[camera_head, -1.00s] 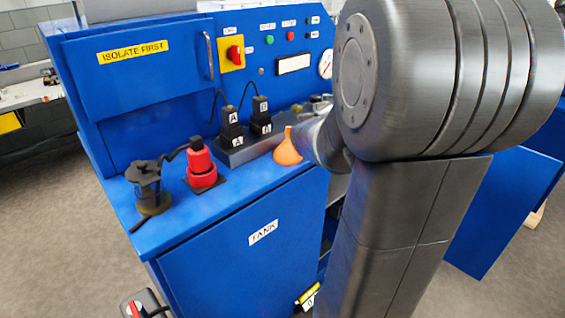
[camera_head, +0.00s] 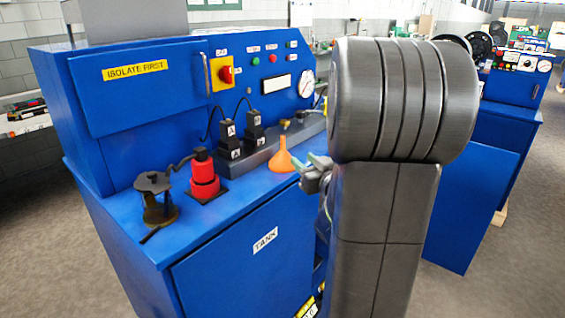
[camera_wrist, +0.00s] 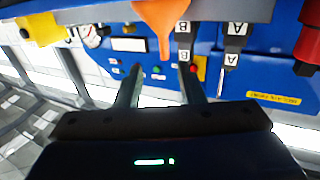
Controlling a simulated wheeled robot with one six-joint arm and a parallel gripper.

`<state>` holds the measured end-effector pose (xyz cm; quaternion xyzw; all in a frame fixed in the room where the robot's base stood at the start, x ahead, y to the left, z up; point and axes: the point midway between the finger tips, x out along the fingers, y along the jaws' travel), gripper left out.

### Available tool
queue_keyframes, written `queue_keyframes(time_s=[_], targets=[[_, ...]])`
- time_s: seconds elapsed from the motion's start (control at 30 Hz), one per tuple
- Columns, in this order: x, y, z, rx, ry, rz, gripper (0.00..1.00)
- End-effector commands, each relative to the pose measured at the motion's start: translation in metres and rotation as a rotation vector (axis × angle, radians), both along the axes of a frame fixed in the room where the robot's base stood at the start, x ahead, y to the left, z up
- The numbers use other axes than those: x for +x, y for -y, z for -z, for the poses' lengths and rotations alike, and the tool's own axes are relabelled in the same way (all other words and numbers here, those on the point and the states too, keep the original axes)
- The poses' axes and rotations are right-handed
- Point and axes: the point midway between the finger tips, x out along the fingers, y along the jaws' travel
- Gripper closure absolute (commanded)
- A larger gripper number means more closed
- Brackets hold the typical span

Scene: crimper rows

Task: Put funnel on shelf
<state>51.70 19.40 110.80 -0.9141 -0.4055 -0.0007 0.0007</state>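The orange funnel (camera_head: 283,156) stands on the blue bench top, wide mouth down and spout up, near the front edge. My gripper (camera_head: 310,170) is just right of it in the head view, partly hidden by my arm. In the wrist view, which is upside down, the funnel (camera_wrist: 162,20) shows at the top, beyond and between the two spread fingers of my gripper (camera_wrist: 160,70). The gap between the fingers is empty. I cannot make out which surface is the shelf.
Left of the funnel stand a grey block with black plug-like parts (camera_head: 228,135), a red fitting (camera_head: 203,175) and a dark metal fitting (camera_head: 155,200). The control panel (camera_head: 265,72) rises behind. A blue panel (camera_head: 470,205) stands right of my arm.

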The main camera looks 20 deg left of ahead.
Motion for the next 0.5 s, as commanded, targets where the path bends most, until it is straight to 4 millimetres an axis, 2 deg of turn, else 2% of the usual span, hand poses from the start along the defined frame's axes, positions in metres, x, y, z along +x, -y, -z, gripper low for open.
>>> queue_keyframes(time_s=[0.03,0.2,0.5], targets=[[0.007,-0.010,-0.001,0.000,-0.001,-0.006,0.65],[0.029,-0.034,-0.002,-0.001,-0.001,-0.003,0.65],[0.045,-0.053,-0.003,-0.001,0.000,-0.002,0.65]])
